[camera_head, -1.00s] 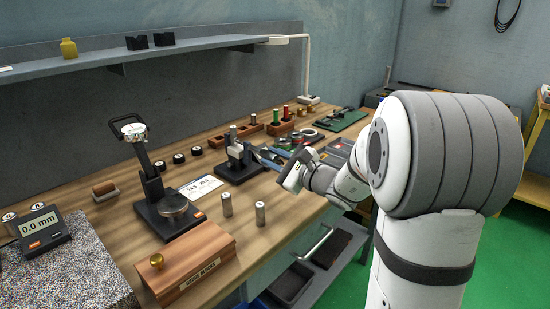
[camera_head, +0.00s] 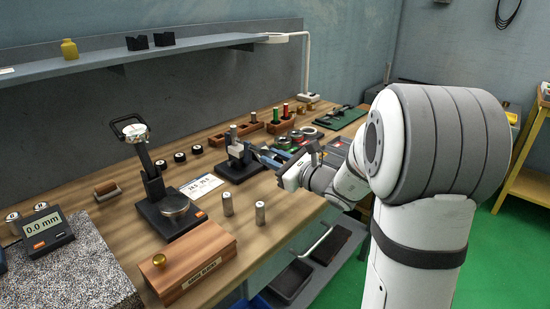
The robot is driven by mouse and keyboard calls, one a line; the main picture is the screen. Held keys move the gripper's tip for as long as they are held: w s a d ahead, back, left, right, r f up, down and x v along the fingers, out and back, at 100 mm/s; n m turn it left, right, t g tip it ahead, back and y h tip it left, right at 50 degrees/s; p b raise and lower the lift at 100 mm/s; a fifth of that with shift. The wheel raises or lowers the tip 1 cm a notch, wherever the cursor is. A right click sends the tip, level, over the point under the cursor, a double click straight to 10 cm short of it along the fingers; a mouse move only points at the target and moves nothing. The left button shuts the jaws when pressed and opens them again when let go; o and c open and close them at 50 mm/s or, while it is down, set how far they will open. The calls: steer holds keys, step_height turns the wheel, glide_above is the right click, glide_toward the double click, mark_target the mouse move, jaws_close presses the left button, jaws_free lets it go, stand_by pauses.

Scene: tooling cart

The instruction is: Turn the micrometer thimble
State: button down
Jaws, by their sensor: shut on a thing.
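The micrometer (camera_head: 236,149) is held in a small dark stand (camera_head: 239,172) near the middle of the wooden bench. My gripper (camera_head: 262,155) reaches in from the right, level with the micrometer. Its bluish fingers are at the micrometer's right end, where the thimble is, and are shut on it. The fingers and wrist hide the thimble itself, so I cannot see its scale.
A black comparator stand (camera_head: 160,195), two steel cylinders (camera_head: 260,212) and a wooden gauge-block box (camera_head: 195,266) stand to the left and front. A white card (camera_head: 201,185) lies beside the stand. Wooden racks (camera_head: 280,125) and rings lie behind my gripper.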

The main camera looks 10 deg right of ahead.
steer(key=shift+r, duration=0.15)
steer(key=c, duration=1.6)
jaws_free()
steer(key=v, duration=0.8)
steer(key=shift+w, duration=0.1)
